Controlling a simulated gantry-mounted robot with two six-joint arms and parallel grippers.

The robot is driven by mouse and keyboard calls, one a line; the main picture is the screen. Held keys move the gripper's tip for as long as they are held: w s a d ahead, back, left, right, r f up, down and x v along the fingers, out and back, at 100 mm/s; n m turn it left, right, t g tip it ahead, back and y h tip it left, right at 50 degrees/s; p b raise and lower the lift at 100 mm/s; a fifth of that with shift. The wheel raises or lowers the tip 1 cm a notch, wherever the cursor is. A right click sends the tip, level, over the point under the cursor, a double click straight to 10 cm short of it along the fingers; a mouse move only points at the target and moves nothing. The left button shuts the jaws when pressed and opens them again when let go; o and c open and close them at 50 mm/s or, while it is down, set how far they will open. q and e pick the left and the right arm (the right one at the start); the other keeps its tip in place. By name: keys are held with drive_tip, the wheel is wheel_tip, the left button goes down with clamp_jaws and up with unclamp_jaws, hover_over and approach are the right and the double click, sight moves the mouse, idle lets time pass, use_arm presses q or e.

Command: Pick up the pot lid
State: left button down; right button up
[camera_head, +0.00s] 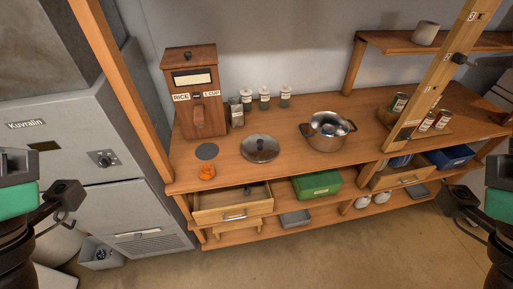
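The pot lid (259,149) is a round, shiny metal lid with a dark knob. It lies on the wooden counter, left of the steel pot (327,133), apart from it. The pot has two dark side handles. My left gripper (62,196) shows as a dark shape at the left edge, far from the lid. My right gripper (460,203) shows as a dark shape at the right edge, also far from the lid. The fingers of both are too unclear to tell open from shut.
A wooden rice box (196,92) and several small jars (264,98) stand behind the lid. Below are an open drawer (232,203) and a green box (317,185). A wooden post (432,75) rises at right.

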idle(0.4)
use_arm(q)
drive_tip(key=shift+c, duration=1.9)
unclamp_jaws()
